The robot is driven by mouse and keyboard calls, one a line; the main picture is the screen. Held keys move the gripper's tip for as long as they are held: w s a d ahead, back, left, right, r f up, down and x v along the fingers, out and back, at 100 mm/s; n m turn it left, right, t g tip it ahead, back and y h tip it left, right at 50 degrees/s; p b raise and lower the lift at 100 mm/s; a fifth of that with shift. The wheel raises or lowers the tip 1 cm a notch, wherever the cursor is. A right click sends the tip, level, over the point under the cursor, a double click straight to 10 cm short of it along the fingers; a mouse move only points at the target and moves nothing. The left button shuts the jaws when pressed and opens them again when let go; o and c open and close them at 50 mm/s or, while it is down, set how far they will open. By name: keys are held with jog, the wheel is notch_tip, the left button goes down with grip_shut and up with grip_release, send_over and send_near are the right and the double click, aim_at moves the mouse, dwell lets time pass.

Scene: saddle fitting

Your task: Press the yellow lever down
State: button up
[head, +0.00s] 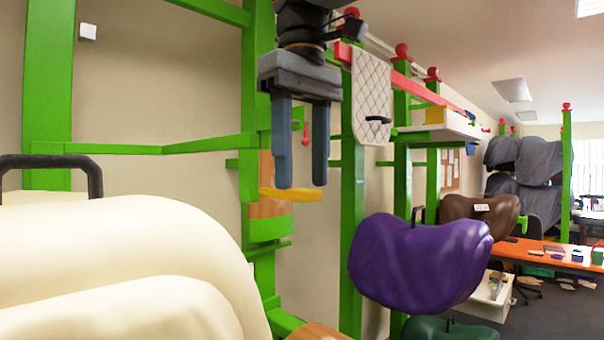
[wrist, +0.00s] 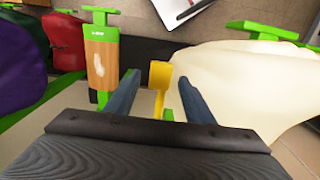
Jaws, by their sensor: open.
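The yellow lever (head: 290,194) sticks out to the right from a wooden block (head: 270,210) on a green post in the head view. In the wrist view the yellow lever (wrist: 160,78) shows between and beyond my two fingers, with its wide end uppermost. My gripper (head: 302,187) points down with its two grey fingers apart and nothing between them. In the head view its fingertips overlap the lever; I cannot tell whether they touch it. The gripper also shows in the wrist view (wrist: 159,80).
A cream saddle (head: 110,255) fills the lower left, close to the lever's post. A purple saddle (head: 420,260) hangs to the right, with a brown saddle (head: 480,215) behind it. A green post (head: 353,220) stands just right of my gripper. An orange table (head: 530,255) is farther back.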

jog(key=shift+f, duration=0.85)
